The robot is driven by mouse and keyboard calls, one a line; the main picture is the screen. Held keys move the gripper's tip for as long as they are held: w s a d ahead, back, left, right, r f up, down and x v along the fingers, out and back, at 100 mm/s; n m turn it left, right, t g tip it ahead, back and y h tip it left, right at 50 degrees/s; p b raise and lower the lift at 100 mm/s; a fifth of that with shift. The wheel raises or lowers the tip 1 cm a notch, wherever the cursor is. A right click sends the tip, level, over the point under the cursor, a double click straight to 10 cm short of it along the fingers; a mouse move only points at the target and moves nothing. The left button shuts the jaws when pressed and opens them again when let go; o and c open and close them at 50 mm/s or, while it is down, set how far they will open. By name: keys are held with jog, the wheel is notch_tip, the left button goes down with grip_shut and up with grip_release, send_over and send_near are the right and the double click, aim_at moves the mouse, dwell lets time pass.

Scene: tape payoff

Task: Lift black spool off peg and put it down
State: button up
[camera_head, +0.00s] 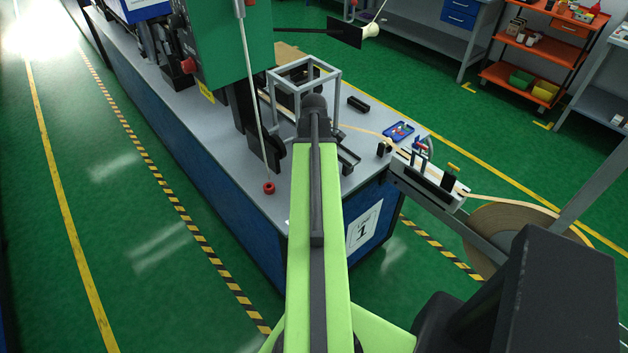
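I cannot make out a black spool or its peg in the head view. A large tan tape reel (513,232) stands upright at the right, beyond the end of the workbench. Its lower part is partly covered by a dark block in the foreground. A pale tape strip runs from the reel toward the guide unit on the bench end. My green arm reaches forward over the bench and ends in a dark rounded joint beside a grey frame. No gripper fingers can be seen, so I cannot see what they hold.
The long grey-topped workbench (235,170) carries a green machine (225,40), a grey open frame (333,88), a tape guide unit (430,180) and a blue tray (399,131). An orange shelf cart (520,50) stands at the back right. The green floor (150,290) at left is clear.

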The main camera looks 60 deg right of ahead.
jog(key=shift+f, duration=0.35)
jog(key=c, duration=1.4)
jog(key=shift+r, duration=0.15)
jog(key=shift+c, duration=0.2)
notch_tip(320, 180, up, 18)
jog(key=p, duration=1.8)
jog(key=shift+f, duration=0.2)
